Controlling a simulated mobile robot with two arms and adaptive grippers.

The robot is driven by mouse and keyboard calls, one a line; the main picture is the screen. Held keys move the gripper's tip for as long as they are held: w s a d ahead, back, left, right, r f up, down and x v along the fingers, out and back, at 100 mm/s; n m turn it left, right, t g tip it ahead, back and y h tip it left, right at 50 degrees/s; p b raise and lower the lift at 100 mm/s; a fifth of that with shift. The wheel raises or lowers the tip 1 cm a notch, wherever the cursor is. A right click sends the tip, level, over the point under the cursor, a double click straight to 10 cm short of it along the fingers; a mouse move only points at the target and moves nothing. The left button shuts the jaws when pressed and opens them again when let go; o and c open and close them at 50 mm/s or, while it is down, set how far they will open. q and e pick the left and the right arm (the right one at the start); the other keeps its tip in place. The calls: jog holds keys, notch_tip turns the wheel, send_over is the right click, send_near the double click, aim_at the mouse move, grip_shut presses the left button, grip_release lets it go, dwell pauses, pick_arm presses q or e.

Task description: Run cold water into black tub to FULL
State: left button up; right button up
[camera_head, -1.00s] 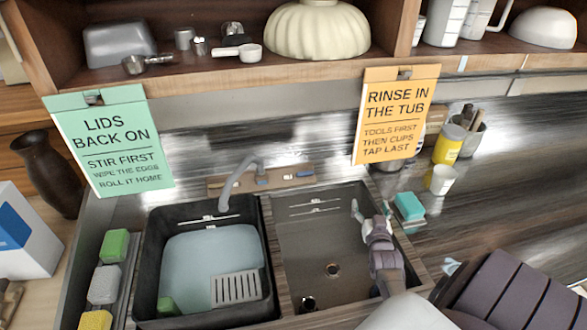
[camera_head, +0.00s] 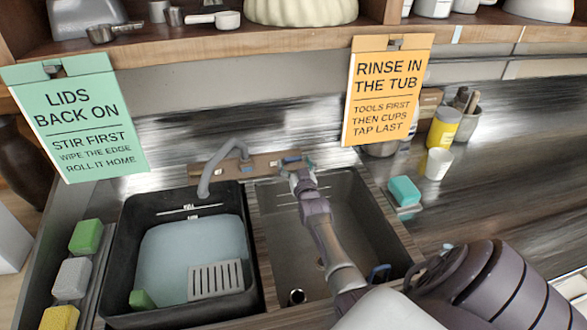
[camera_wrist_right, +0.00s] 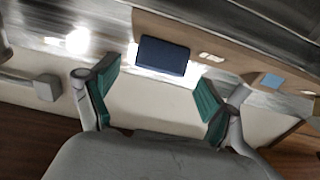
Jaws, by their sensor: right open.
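The black tub (camera_head: 127,262) stands in the left basin, holding pale blue water (camera_head: 195,248). The water surface lies below the FULL mark (camera_head: 190,207) on its back wall. The grey spout (camera_head: 218,165) arches over the tub's back edge; I cannot make out a stream. Behind the basins is a wooden tap panel (camera_head: 208,172) with a blue control (camera_head: 248,169). My right gripper (camera_head: 297,172) is at the panel's right part, partly hiding it. In the wrist view its teal-padded fingers (camera_wrist_right: 155,88) are open, with a dark blue block (camera_wrist_right: 164,57) ahead between them. My left gripper is not in view.
A grey grate (camera_head: 215,280) and a green block (camera_head: 142,299) are in the tub. Sponges (camera_head: 73,277) line the left side. A teal sponge (camera_head: 404,190) lies right of the empty-looking right basin (camera_head: 350,205). Two hanging signs (camera_head: 75,120) (camera_head: 388,90) flank the spout area.

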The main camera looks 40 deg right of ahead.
jog(key=shift+b+x, duration=0.45)
jog(key=shift+x, duration=0.55)
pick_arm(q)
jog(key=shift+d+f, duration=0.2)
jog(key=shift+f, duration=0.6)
pick_arm(e)
jog(key=c, duration=1.2)
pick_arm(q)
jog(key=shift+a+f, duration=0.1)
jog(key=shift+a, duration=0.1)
pick_arm(e)
jog(key=shift+o, duration=0.2)
